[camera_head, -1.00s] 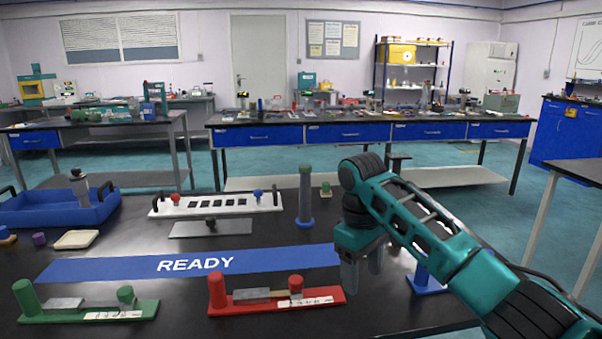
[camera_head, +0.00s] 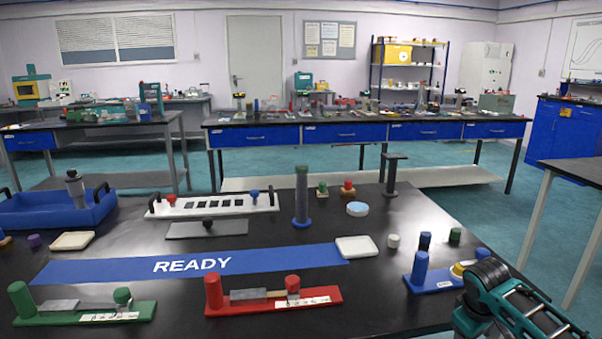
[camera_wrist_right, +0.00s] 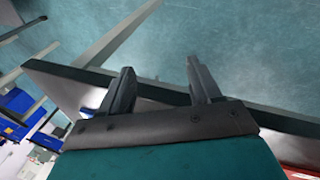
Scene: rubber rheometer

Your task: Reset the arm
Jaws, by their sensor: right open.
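My right arm (camera_head: 505,300) is teal and black and sits low at the right edge of the head view, beside the table's front right corner. Its gripper is outside the head view. In the right wrist view my right gripper (camera_wrist_right: 160,85) shows two grey fingers spread apart with nothing between them. Beyond the fingers are a dark edge and the teal floor. My left gripper is in neither view.
The black table (camera_head: 400,295) holds a green fixture (camera_head: 85,315), a red fixture (camera_head: 270,300) and a blue fixture (camera_head: 432,282) near my arm. A blue READY strip (camera_head: 100,268), a white tray (camera_head: 357,247) and a blue bin (camera_head: 60,212) lie further back.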

